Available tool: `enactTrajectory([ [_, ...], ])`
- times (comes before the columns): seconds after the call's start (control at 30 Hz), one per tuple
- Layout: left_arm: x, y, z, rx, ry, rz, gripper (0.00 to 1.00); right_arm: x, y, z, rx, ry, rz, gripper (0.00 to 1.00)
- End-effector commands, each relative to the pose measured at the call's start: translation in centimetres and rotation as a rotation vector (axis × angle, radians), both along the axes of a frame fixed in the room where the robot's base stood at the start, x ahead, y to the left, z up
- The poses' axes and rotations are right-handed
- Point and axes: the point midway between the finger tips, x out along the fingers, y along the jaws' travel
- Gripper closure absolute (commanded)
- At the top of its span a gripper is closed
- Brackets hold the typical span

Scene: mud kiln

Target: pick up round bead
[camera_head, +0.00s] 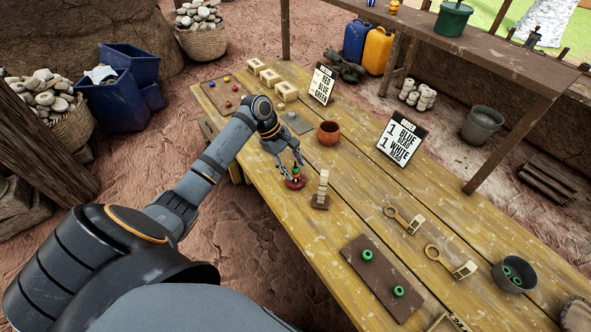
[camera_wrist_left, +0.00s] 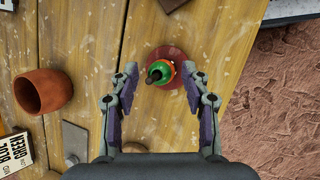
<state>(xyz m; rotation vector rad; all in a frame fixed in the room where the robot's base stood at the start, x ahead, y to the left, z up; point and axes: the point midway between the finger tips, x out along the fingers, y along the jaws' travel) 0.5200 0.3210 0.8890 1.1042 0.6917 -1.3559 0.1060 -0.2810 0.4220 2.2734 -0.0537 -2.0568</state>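A stand with a round dark red base (camera_head: 294,183) is on the table with a green round bead (camera_head: 296,170) on its upright peg. In the left wrist view the green bead (camera_wrist_left: 160,72) has a dark peg tip showing and an orange-red piece beneath it. My left gripper (camera_head: 290,156) is above this stand. In the wrist view, its two fingers (camera_wrist_left: 161,80) are spread to either side of the bead, with gaps. Small red, blue and yellow beads (camera_head: 228,87) lie on a brown board at the far left. My right gripper is out of view.
A small stand with pale blocks (camera_head: 323,185) is close right of my gripper. A clay pot (camera_head: 328,132) and two sign cards (camera_head: 403,141) stand behind. A brown board (camera_head: 380,282) with two green beads, wooden tools and a grey bowl (camera_head: 514,275) are nearer right.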

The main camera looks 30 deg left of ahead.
Motion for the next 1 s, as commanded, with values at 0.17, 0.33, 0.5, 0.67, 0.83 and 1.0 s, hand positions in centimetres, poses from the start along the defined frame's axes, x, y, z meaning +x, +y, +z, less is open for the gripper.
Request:
enactTrajectory([
  [0.17,0.0,0.0,0.0,0.000,0.000,0.000,0.81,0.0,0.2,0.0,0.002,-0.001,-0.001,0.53],
  [0.33,0.0,0.0,0.0,0.000,0.000,0.000,0.92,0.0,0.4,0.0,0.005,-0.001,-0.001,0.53],
  [0.5,0.0,0.0,0.1,0.000,0.000,0.000,0.92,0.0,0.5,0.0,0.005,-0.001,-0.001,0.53],
  [0.67,0.1,0.1,2.2,0.003,-0.005,-0.001,0.92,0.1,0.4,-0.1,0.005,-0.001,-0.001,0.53],
  [0.83,0.1,0.1,6.2,0.003,-0.005,-0.001,0.92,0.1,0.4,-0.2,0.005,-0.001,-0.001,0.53],
  [1.0,0.1,0.0,9.1,0.001,-0.003,0.000,0.92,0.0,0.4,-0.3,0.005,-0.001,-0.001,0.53],
])
